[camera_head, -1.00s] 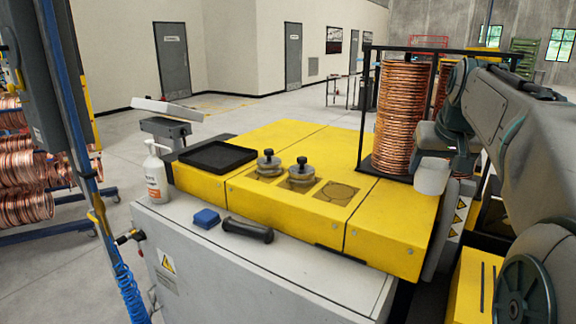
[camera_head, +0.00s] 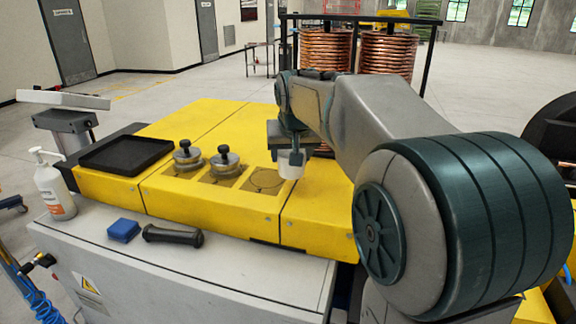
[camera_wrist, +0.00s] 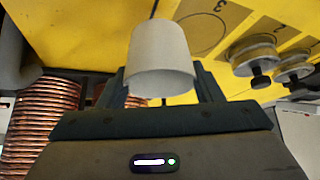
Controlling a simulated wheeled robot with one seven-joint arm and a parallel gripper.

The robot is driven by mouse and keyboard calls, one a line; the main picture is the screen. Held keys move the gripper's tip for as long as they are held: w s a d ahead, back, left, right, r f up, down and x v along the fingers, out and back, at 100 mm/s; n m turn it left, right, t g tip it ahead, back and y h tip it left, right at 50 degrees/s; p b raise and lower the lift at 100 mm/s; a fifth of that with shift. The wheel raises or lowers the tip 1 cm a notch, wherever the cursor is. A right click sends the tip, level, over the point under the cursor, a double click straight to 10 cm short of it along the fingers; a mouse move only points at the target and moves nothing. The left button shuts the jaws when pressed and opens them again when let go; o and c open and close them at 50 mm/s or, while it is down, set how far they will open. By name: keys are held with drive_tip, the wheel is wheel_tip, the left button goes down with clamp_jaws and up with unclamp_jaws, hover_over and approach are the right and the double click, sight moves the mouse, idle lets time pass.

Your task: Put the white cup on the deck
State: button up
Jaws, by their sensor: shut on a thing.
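The white cup (camera_head: 290,164) is held in my gripper (camera_head: 291,156), which is shut on it. In the wrist view the cup (camera_wrist: 161,55) sits between the two dark fingers. The cup appears over the yellow deck (camera_head: 195,120), just right of the empty marked circle (camera_head: 266,178). The gap between cup and deck is hard to judge. The wrist view also shows the deck (camera_wrist: 85,30) behind the cup, with the marked circle (camera_wrist: 203,33) beside it. My arm hides the deck's right part.
Two knobbed metal weights (camera_head: 187,156) stand on marked spots left of the circle. A black tray (camera_head: 125,155) lies at the deck's left. A blue block (camera_head: 123,231), a black handle (camera_head: 172,236) and a white bottle (camera_head: 53,188) are in front. Copper coils (camera_head: 326,50) stand behind.

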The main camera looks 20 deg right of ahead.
sight(290, 169)
drive_tip(key=shift+a+f, duration=0.2)
drive_tip(key=shift+a, duration=0.05)
drive_tip(key=shift+f+p, duration=0.35)
drive_tip(key=shift+f, duration=1.6)
drive_tip(key=shift+f, duration=0.2)
drive_tip(key=o, duration=1)
drive_tip(key=shift+r, duration=0.1)
drive_tip(key=shift+c, duration=0.2)
